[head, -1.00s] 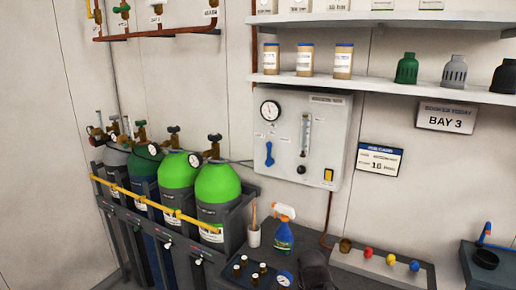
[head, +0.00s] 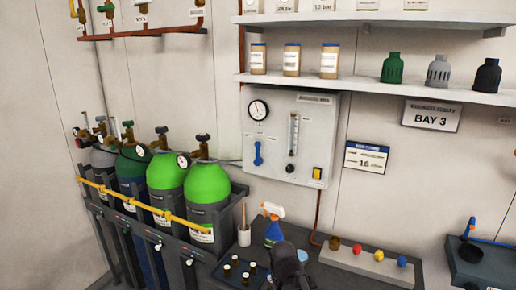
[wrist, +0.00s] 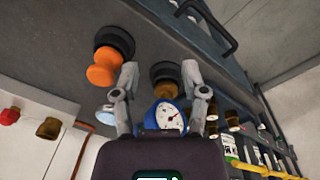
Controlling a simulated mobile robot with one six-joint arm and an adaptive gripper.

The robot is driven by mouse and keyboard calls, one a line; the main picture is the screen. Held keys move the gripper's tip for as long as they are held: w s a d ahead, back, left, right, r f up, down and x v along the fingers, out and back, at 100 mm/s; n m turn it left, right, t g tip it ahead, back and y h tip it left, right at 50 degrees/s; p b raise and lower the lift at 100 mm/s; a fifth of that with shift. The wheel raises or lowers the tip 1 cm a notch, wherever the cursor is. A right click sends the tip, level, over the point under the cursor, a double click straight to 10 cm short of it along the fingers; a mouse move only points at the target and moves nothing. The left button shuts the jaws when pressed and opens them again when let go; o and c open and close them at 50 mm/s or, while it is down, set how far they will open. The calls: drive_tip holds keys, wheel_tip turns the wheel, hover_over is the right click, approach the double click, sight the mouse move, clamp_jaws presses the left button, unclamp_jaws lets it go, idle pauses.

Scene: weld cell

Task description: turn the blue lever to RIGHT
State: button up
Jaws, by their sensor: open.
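The blue lever (head: 258,153) is on the grey wall panel (head: 318,135), below a round gauge. It stands about vertical in the head view; the small labels around it are too small to read. My gripper (head: 288,262) shows as a dark shape low in the head view, over the bench, below and apart from the panel. In the wrist view my gripper (wrist: 160,84) has its two fingers spread apart with nothing held between them. A blue-rimmed gauge (wrist: 170,117) shows beyond the fingers. The lever is not visible in the wrist view.
A spray bottle (head: 273,225) and a white cup (head: 244,236) stand on the bench below the panel. Green gas cylinders (head: 208,183) stand left. A board with coloured knobs (head: 345,259) lies right. A shelf (head: 380,88) overhangs the panel. The wall right of the panel holds signs.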

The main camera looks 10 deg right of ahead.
drive_tip(key=w+d+r+n+t+h+p, duration=0.35)
drive_tip(key=w+r+n+p, duration=0.25)
drive_tip(key=w+r, duration=0.35)
drive_tip(key=n+t+h+p, duration=0.3)
drive_tip(key=n+t+p, duration=0.3)
drive_tip(key=n+t, duration=1.25)
approach(257, 149)
drive_tip(key=s+a+r+n+g, duration=0.3)
drive_tip(key=s+r+n+g, duration=0.1)
drive_tip(key=r+n+g, duration=0.15)
drive_tip(key=shift+f+g, duration=0.25)
drive_tip(key=shift+f, duration=0.15)
drive_tip(key=shift+w, duration=0.1)
drive_tip(key=x, duration=1.3)
drive_tip(key=shift+w+d, duration=0.2)
drive_tip(key=shift+d, duration=0.1)
drive_tip(key=shift+r, duration=0.1)
